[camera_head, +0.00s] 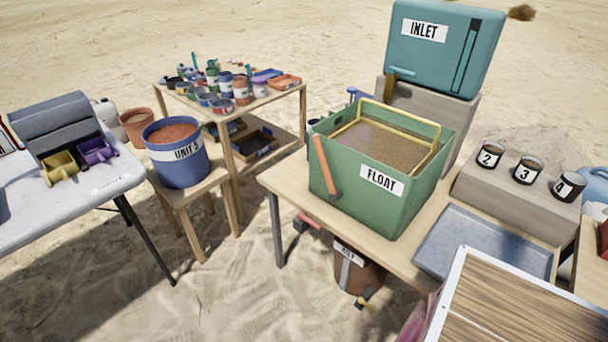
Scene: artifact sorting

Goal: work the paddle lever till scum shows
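A green tub (345,205) labelled FLOAT stands on a wooden table in the middle of the head view. An orange paddle lever (326,168) leans along the tub's left outer side, its upper end near the rim and its lower end darker. A yellow wire frame (400,112) stands at the tub's top. Inside the tub is a brownish, grainy surface (380,146); I cannot tell whether any of it is scum. My gripper is not in view.
A teal INLET tank (440,45) on a grey block stands behind the tub. Cups numbered 2, 3 and 4 (527,170) sit on a block at right. A grey tray (482,243) lies right of the tub. A blue UNIT 5 bucket (180,165) stands on a stool at left. Sand separates the tables.

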